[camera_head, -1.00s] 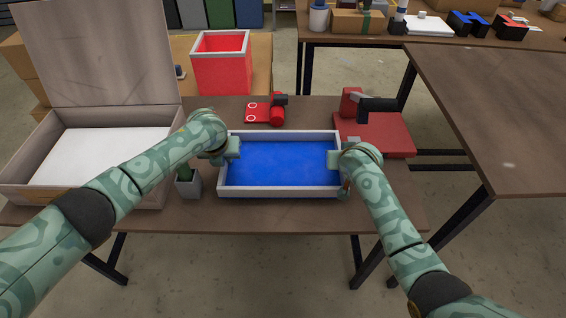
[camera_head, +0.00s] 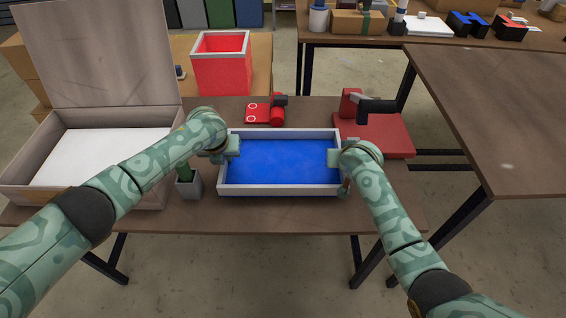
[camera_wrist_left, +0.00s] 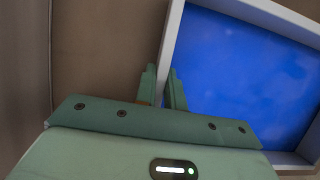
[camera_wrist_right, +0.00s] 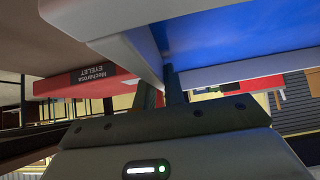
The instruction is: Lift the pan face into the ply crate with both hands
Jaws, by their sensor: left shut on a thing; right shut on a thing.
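The pan face (camera_head: 280,191), a shallow tray with a white rim and a blue inside, is in the middle of the head view over the brown table, looking about level. My left gripper (camera_head: 231,147) is shut on its left wall; in the left wrist view the fingers (camera_wrist_left: 162,88) straddle that wall. My right gripper (camera_head: 337,157) is shut on its right wall, and the right wrist view shows its fingers (camera_wrist_right: 161,92) at the white wall. How far the pan is off the table is hard to tell. The ply crate (camera_head: 88,196) stands open at left, white inside, its lid upright behind.
A small grey pot with a green plant (camera_head: 188,185) stands between crate and pan, under my left arm. A red and black tool (camera_head: 275,108) lies behind the pan. A red bin (camera_head: 221,70) stands farther back.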

